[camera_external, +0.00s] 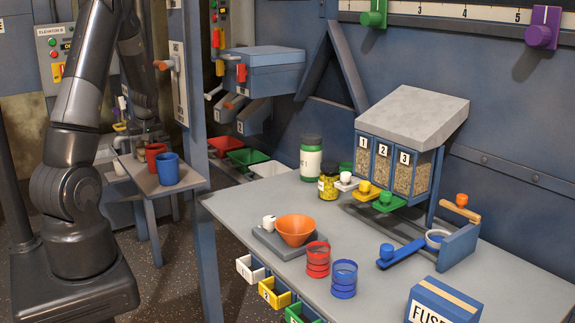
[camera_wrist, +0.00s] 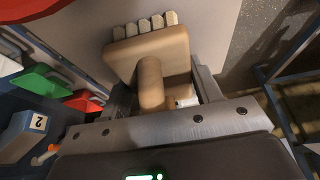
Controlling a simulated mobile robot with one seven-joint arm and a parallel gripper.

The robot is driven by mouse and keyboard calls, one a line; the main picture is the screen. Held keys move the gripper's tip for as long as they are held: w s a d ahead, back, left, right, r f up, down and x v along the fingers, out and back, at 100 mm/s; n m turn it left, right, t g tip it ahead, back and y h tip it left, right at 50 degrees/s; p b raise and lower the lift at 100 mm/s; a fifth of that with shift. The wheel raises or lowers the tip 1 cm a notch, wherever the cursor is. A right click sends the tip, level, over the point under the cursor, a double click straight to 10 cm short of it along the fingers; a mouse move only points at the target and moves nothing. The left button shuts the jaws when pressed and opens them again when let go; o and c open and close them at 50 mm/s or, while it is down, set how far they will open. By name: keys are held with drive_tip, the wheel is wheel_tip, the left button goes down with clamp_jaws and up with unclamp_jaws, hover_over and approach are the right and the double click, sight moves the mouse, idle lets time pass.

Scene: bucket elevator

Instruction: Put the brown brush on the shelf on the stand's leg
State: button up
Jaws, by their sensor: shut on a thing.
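The brown brush (camera_wrist: 150,48) is in the wrist view, a light wooden block with a rounded grip and a row of pale bristle tufts at the top. My gripper (camera_wrist: 163,93) is shut on it, with a metal finger on either side. In the external view my gripper (camera_external: 148,137) is at the left, behind my arm, and the brush cannot be made out clearly there. A grey shelf (camera_external: 188,179) is just below and in front of my gripper, beside a blue upright post (camera_external: 196,130).
A red mug (camera_external: 155,152) and a blue mug (camera_external: 168,169) stand on the grey shelf. Red and green bins (camera_external: 247,157) are behind the post. The grey worktable (camera_external: 400,285) at right holds an orange bowl (camera_external: 296,229), cups and a dispenser.

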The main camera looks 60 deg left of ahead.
drive_tip(key=shift+f, duration=0.1)
drive_tip(key=o, duration=1.1)
drive_tip(key=shift+r, duration=0.35)
drive_tip(key=v, duration=0.2)
drive_tip(key=shift+d+r, duration=0.2)
drive_tip(key=d, duration=1.2)
